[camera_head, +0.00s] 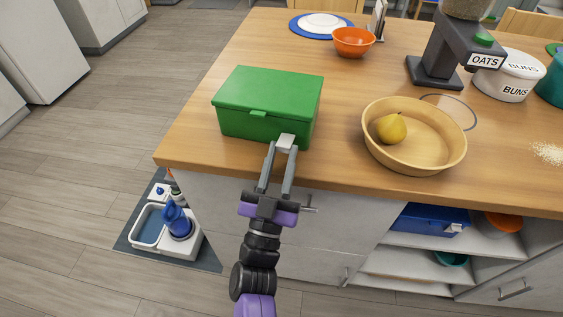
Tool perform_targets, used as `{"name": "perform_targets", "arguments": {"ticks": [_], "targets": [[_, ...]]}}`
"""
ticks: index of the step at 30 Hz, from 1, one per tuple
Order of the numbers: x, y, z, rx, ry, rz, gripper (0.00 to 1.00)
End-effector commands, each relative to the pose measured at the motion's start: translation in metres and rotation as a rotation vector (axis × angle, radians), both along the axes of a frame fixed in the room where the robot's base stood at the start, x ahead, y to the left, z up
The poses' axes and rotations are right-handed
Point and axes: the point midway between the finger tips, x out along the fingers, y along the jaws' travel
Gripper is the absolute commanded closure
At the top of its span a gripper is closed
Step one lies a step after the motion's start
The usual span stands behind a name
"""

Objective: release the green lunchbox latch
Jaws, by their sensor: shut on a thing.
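The green lunchbox (270,88) stands with its lid down near the front left of the wooden table. A small green latch tab (258,113) shows at the upper middle of its front face. My gripper (283,146) reaches up from below to the lower right part of that front face. It is shut on a small light grey piece (286,140) between its fingertips, below and right of the green tab. I cannot tell whether this piece belongs to the lunchbox. The fingers hide part of the lower front.
A tan bowl (441,155) with a yellow pear (390,128) is right of the lunchbox. An orange bowl (353,42) stands behind, with an oats dispenser (440,62) and a buns tub (508,80) at right. The table edge (225,172) runs under my gripper.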

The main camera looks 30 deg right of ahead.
Motion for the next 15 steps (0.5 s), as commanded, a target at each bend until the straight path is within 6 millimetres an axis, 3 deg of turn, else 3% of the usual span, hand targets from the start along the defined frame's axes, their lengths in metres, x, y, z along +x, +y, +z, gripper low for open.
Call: {"name": "perform_targets", "arguments": {"ticks": [14,15], "targets": [[0.0003,0.0003,0.0003,-0.007,-0.007,0.001,1.00],[0.0003,0.0002,0.0003,-0.007,-0.007,0.001,0.67]]}}
